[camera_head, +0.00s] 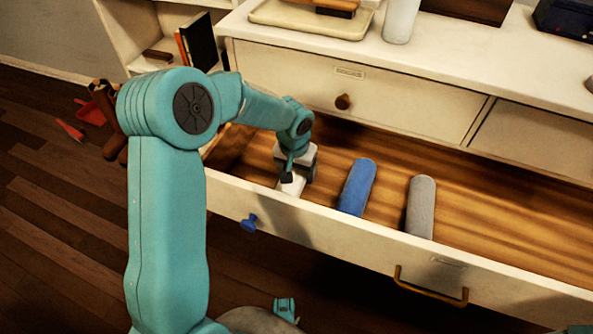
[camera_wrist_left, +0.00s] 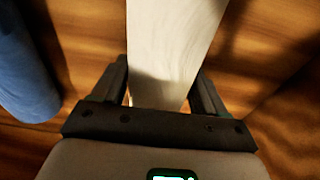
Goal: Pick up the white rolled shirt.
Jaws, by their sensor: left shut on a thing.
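The white rolled shirt (camera_head: 290,186) lies in the open drawer, left of the other rolls, partly hidden by my left gripper. My left gripper (camera_head: 291,177) reaches down into the drawer and is shut on the shirt. In the left wrist view the white rolled shirt (camera_wrist_left: 172,45) runs between the two dark fingers of the left gripper (camera_wrist_left: 163,85). I cannot tell whether the shirt is clear of the drawer floor. My right gripper is not clearly in view.
A blue roll (camera_head: 357,187) and a grey roll (camera_head: 420,207) lie to the right in the drawer. The drawer's front wall (camera_head: 330,238) stands near the arm. A closed drawer (camera_head: 400,104) is above and behind. Bare wooden drawer floor shows right of the grey roll.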

